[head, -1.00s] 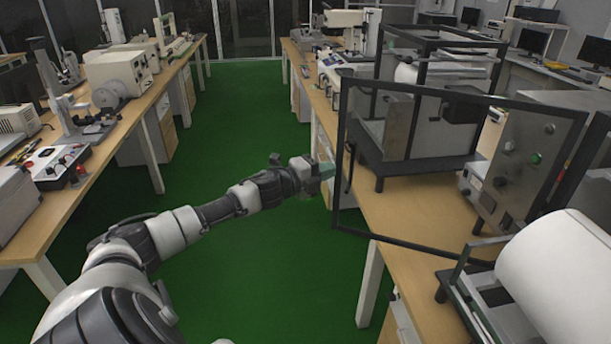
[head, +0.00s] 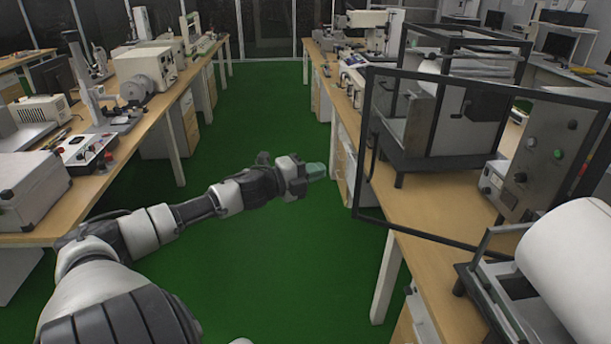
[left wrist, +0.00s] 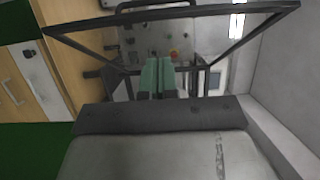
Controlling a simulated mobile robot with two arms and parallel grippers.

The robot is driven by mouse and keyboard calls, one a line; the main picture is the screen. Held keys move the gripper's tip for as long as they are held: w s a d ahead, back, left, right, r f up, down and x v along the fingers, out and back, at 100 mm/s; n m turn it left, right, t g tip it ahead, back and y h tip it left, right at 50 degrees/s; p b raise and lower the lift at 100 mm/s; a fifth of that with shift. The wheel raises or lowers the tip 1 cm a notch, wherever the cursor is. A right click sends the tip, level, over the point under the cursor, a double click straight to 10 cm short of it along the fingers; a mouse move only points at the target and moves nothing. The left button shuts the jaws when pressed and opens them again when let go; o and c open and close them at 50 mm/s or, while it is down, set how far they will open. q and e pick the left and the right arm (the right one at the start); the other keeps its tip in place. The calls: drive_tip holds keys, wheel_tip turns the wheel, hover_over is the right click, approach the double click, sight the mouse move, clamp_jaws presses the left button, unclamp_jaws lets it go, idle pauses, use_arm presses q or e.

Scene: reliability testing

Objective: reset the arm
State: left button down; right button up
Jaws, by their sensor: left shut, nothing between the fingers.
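My left arm reaches in from the lower left of the head view, over the green floor between the two bench rows. Its left gripper (head: 316,171) has greenish fingertips, which are closed with nothing in them. It is just left of the right bench and apart from the open framed door. In the left wrist view the two green fingers (left wrist: 157,76) lie side by side, with the dark door frame beyond them. My right gripper is not in view.
The open door (head: 365,130) of a framed machine juts out over the right bench (head: 425,225). A white roll (head: 570,262) sits at the lower right. The left bench (head: 95,195) carries several instruments. The green floor (head: 270,110) between them is clear.

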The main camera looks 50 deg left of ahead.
use_arm(q)
drive_tip(key=shift+a+v, duration=0.2)
drive_tip(key=shift+v, duration=1)
